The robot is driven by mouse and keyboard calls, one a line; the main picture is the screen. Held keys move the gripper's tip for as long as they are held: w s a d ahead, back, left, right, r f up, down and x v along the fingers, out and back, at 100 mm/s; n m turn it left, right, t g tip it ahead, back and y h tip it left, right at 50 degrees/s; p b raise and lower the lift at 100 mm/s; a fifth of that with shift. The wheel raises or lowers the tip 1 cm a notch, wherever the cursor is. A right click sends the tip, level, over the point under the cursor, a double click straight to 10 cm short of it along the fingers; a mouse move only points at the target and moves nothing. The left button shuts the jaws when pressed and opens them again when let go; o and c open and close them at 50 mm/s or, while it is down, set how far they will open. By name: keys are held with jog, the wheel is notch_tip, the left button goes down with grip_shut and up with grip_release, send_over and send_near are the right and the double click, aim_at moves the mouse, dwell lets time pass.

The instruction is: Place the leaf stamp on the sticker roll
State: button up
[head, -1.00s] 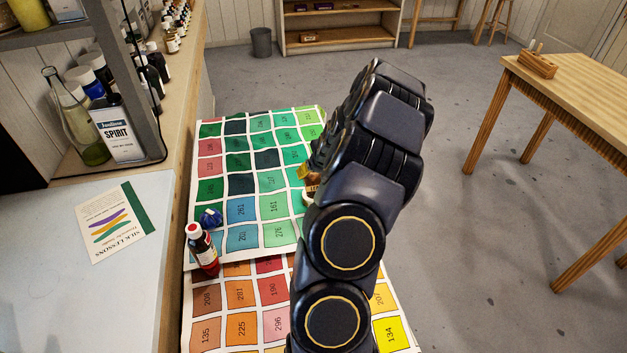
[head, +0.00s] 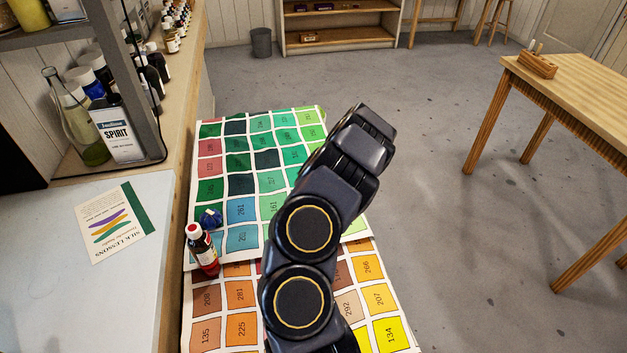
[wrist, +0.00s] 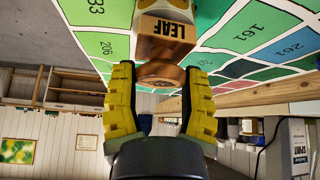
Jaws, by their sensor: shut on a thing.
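The leaf stamp (wrist: 168,28) is a wooden block with a "LEAF" label and a rounded brown handle, at the top middle of the wrist view. My gripper (wrist: 160,90) has yellow-padded fingers on both sides of the handle and is shut on it. The numbered colour chart lies behind the stamp in that view; I cannot tell whether the stamp touches anything. In the head view my own arm hides the gripper and the stamp.
Green and orange numbered colour charts (head: 240,188) cover the surface under my arm. A shelf with a spirit can (head: 118,134) is farther left. Open floor lies right.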

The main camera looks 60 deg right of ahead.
jog(key=shift+f, duration=0.1)
jog(key=o, duration=1)
